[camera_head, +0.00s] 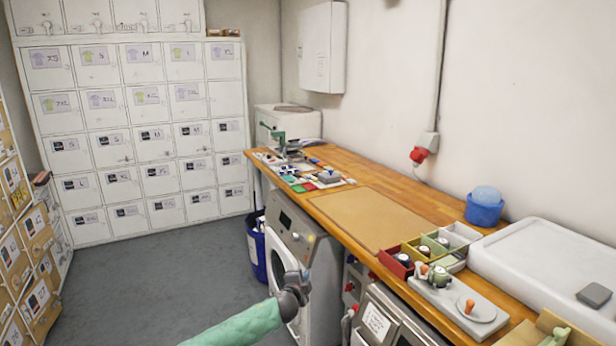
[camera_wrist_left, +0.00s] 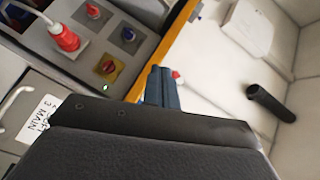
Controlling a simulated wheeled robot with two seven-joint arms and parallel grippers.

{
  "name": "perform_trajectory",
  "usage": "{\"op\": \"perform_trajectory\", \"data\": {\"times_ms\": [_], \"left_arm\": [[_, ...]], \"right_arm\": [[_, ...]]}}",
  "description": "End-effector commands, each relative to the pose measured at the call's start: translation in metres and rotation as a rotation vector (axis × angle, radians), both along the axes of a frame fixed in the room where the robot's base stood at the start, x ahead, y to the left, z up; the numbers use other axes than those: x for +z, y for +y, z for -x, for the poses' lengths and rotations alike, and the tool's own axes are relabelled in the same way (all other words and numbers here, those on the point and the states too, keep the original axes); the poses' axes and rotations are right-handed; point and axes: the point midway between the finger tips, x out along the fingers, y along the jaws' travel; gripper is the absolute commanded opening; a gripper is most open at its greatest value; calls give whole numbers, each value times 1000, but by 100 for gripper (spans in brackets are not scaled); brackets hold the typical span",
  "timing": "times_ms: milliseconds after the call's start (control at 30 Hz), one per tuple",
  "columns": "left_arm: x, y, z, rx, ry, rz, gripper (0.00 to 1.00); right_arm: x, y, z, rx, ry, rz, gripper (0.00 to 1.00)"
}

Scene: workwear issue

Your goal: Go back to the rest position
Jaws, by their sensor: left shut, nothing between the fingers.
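My left gripper (camera_head: 297,285) is at the lower middle of the head view, on the end of my green-sleeved arm. It hangs in front of the wooden counter (camera_head: 372,218), near the washing machine (camera_head: 290,262), and holds nothing. In the left wrist view its fingers (camera_wrist_left: 161,87) are closed together, with a control panel (camera_wrist_left: 112,38) to the left. My right gripper is not in view.
Labelled lockers (camera_head: 150,130) fill the back wall. A blue bin (camera_head: 256,248) stands beside the washer. The counter holds small coloured trays (camera_head: 398,264), a blue tub (camera_head: 484,210) and a white lidded box (camera_head: 550,258). The grey floor (camera_head: 165,285) at left is clear.

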Motion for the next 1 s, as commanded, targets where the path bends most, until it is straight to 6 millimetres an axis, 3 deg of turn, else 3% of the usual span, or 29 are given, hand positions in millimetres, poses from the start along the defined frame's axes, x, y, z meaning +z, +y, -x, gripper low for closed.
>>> {"op": "perform_trajectory", "data": {"times_ms": [133,267,467,767,1000], "left_arm": [[-8,16,6,127,100,115,0],[-29,32,19,228,202,210,0],[-85,58,57,377,390,358,0],[-185,95,136,550,637,532,0],[-266,123,216,666,791,640,0]], "right_arm": [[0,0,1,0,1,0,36],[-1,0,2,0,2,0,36],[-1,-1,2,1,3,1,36],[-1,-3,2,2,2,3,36],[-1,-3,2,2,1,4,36]]}}
